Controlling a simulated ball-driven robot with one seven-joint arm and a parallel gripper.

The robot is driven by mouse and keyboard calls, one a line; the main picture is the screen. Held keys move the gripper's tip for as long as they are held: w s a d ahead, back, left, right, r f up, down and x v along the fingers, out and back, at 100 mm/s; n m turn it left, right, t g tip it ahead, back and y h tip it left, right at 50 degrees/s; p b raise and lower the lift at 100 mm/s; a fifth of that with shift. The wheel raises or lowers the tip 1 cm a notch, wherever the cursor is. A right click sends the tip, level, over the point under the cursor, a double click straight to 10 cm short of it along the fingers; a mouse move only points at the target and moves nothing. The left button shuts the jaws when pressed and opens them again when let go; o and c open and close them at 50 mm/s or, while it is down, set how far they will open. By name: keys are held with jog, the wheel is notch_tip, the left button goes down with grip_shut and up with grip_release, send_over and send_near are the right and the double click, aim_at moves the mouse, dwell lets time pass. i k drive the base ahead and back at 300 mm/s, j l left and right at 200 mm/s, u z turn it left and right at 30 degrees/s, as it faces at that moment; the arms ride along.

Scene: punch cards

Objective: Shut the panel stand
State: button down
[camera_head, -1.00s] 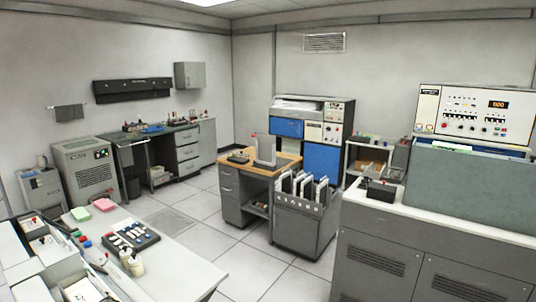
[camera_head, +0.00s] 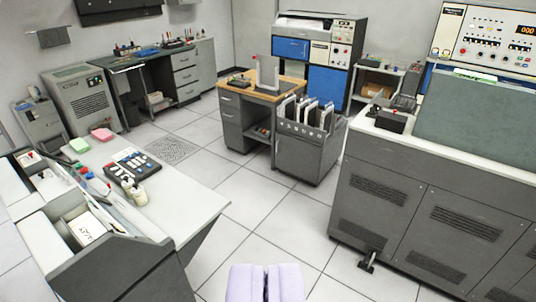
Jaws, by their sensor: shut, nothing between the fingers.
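The thing that best fits the panel stand is a grey cart (camera_head: 303,158) in the middle of the floor, right of a wood-topped desk. Several white panels with dark edges stand upright in its open top. My gripper (camera_head: 266,284) shows as two lavender fingers at the bottom edge. They are together and empty, over the floor on the near side of the cart, and touch nothing.
The wood-topped desk (camera_head: 262,86) stands against the cart's left. A long grey cabinet (camera_head: 405,205) fills the right, with a dark foot (camera_head: 368,262) jutting out. A white table (camera_head: 185,212) stands at the left. Tiled floor (camera_head: 265,215) is clear between.

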aim_at(267, 68)
jog(key=i, duration=3)
jog(key=i+j, duration=0.1)
jog(key=i, duration=2.85)
jog(key=i+z, duration=0.25)
jog(key=i+j+z, duration=0.1)
jog(key=i+z, duration=0.15)
jog(key=i, duration=0.2)
